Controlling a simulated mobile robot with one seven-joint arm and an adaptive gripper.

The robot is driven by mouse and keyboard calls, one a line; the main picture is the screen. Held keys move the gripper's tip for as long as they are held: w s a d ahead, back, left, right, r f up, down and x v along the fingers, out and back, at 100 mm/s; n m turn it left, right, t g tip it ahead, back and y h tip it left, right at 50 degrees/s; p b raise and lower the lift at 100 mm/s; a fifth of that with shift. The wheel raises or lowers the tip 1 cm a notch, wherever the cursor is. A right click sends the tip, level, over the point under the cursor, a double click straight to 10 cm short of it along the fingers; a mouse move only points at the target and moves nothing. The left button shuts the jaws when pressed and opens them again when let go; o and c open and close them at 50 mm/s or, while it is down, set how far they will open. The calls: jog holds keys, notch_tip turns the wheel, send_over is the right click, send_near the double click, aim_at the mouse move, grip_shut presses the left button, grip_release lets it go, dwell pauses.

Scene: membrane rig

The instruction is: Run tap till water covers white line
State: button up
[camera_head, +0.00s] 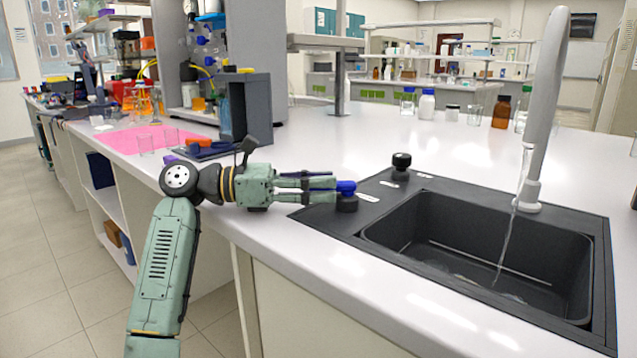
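A grey tap (543,100) stands at the right, behind the dark sink basin (420,226). A thin stream of water (508,232) runs from its spout into the basin. A little water seems to lie on the basin floor, but its level is hard to judge. A blue-topped knob (346,187) sits on the sink's left rim. My gripper (328,187) lies level at this knob, its fingers pointing right and the blue handle at their tips. I cannot tell whether the fingers press on it.
A second, black knob (401,162) stands behind on the rim, with white labels near both knobs. Bottles and glassware, including a brown bottle (501,112), stand behind the sink. A pink mat (140,140) lies far left. The white counter (330,265) in front is clear.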

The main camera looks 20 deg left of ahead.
jog(key=v, duration=1.2)
jog(key=shift+s, duration=0.1)
jog(key=shift+c, duration=0.6)
